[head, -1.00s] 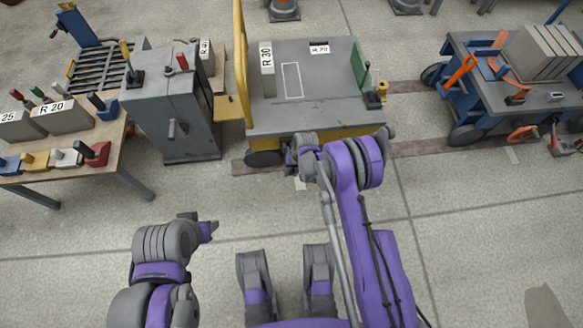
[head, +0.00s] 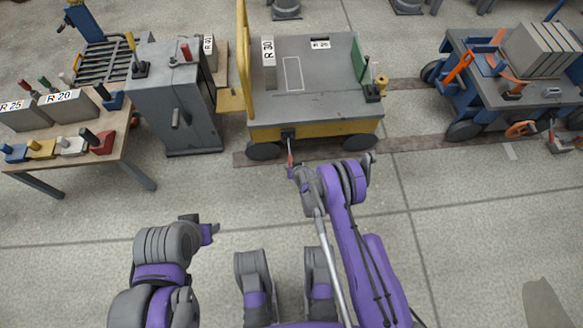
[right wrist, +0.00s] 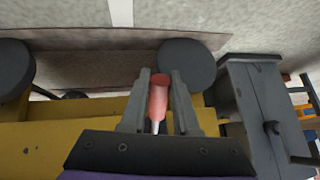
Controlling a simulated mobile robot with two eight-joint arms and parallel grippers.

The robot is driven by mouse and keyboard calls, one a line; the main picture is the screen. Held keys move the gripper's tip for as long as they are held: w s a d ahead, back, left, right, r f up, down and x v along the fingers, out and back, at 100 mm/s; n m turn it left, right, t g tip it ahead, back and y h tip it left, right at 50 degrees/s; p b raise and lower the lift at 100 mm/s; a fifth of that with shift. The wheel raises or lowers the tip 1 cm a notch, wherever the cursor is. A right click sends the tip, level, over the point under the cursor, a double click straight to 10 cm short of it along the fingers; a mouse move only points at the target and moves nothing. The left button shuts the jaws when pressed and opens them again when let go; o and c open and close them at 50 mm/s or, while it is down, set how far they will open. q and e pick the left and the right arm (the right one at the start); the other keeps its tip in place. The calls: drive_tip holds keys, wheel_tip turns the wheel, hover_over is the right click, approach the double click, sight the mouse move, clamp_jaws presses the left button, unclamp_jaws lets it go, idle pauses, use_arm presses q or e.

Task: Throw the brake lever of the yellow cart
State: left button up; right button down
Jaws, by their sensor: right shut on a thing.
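The yellow cart (head: 345,129) has a grey deck and stands at the middle back of the head view. Its brake lever (head: 290,157) has a red grip and hangs out from a dark mount on the cart's near side. In the right wrist view the red grip (right wrist: 158,98) lies between the fingers. My right gripper (head: 294,172) is shut on this grip, just in front of the cart. My left gripper (head: 211,231) is away from the cart at the lower left, and its fingers are too small to judge.
A grey cabinet (head: 180,110) stands close to the cart's left. A table (head: 125,143) with coloured levers and blocks is at far left. A blue cart (head: 480,99) with grey panels stands at right. The floor in front is clear.

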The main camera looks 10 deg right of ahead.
idle(0.4)
drive_tip(key=c, duration=0.6)
unclamp_jaws()
drive_tip(key=shift+w+f, duration=0.1)
drive_tip(key=shift+c, duration=0.2)
drive_tip(key=p+v, duration=0.2)
drive_tip(key=v, duration=0.9)
drive_tip(key=shift+p, duration=0.4)
